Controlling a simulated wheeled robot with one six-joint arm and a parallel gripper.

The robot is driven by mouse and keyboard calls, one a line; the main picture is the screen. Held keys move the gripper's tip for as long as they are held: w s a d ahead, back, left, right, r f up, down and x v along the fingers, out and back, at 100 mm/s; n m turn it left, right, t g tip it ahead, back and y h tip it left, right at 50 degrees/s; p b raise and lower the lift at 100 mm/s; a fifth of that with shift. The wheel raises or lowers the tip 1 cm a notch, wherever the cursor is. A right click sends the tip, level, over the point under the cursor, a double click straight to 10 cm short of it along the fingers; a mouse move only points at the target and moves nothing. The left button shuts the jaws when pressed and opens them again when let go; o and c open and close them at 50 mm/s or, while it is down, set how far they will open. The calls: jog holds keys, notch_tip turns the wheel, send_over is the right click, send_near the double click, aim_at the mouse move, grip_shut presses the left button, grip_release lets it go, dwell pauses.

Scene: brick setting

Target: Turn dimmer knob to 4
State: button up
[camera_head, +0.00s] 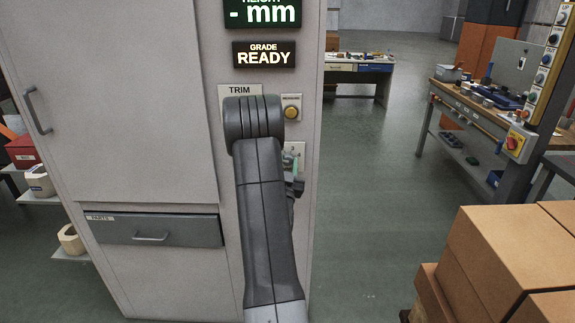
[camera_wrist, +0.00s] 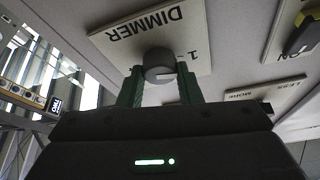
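In the wrist view the grey round dimmer knob (camera_wrist: 158,66) sits on a white plate (camera_wrist: 112,38) marked DIMMER, which appears upside down. A "1" and part of the scale show on the plate; the other numbers are hidden. My gripper (camera_wrist: 160,84) has its two green fingers on either side of the knob, with a small gap seeming to remain at each side. It looks open. In the head view my arm covers most of the dimmer plate (camera_head: 300,148); a bit of green finger shows there. The knob's pointer setting cannot be read clearly.
A TRIM panel (camera_head: 240,89) and a yellow round button (camera_head: 291,112) are above my gripper on the grey cabinet. A drawer (camera_head: 150,230) is at left. Cardboard boxes (camera_head: 500,260) stand at lower right. A LESS/MORE plate (camera_wrist: 268,99) is beside the knob.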

jog(key=shift+c, duration=1.4)
